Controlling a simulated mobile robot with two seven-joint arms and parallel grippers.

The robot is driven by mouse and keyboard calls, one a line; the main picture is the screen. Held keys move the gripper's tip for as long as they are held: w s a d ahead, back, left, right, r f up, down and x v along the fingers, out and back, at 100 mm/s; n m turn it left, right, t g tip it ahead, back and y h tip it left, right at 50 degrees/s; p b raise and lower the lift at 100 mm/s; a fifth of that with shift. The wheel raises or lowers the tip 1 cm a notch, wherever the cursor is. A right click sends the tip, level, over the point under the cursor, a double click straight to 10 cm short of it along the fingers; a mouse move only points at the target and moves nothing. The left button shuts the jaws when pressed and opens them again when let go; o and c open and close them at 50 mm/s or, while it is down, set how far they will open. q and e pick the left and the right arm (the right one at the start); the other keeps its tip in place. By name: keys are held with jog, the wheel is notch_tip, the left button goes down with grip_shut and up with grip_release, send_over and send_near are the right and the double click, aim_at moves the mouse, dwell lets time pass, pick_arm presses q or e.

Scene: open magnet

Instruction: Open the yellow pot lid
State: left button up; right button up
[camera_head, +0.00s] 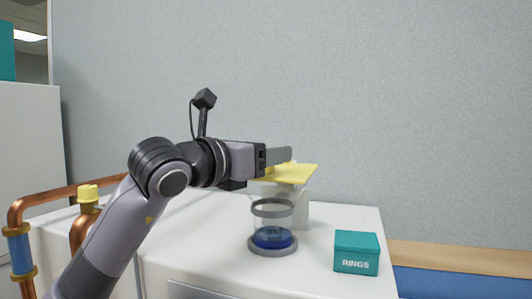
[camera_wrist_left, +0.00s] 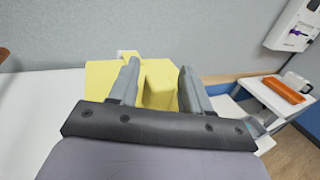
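The yellow lid (camera_head: 298,171) is a flat plate on top of a white body (camera_head: 301,215) at the back of the white counter. In the left wrist view the lid (camera_wrist_left: 102,82) has a raised yellow block, its handle (camera_wrist_left: 159,85), standing between my fingers. My left gripper (camera_head: 278,157) reaches in from the left at lid height. It also shows in the left wrist view (camera_wrist_left: 158,72), with its fingers apart on either side of the handle and a small gap visible. The fingers partly hide the lid. My right gripper is not in view.
A clear beaker (camera_head: 272,226) with blue liquid stands in front of the white body. A teal box marked RINGS (camera_head: 356,252) sits at the counter's right. Copper pipes (camera_head: 40,200) run at the left. A grey wall (camera_head: 380,100) is behind.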

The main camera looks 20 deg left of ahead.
pick_arm(q)
grip_shut()
jog(key=shift+w+r+p, duration=0.1)
jog(key=shift+r+p, duration=0.65)
jog(key=shift+p, duration=0.25)
jog(key=r+g+p, duration=0.1)
jog(key=p, duration=0.1)
jog(key=w+r+g+p, duration=0.1)
jog(key=p, duration=0.1)
jog(key=r+n+g+y+p, duration=0.1)
jog(key=p, duration=0.1)
jog(key=shift+w+r+p, duration=0.3)
jog(key=shift+r, duration=0.1)
jog(key=shift+w+r+g+p, duration=0.2)
jog(key=shift+g+p, duration=0.2)
jog(key=shift+w+a+r+p, duration=0.1)
jog(key=shift+w+r+p, duration=0.2)
jog(key=shift+r+p, duration=0.2)
jog(key=shift+w+r+p, duration=0.4)
jog(key=shift+w+r, duration=0.2)
jog(key=shift+w, duration=0.15)
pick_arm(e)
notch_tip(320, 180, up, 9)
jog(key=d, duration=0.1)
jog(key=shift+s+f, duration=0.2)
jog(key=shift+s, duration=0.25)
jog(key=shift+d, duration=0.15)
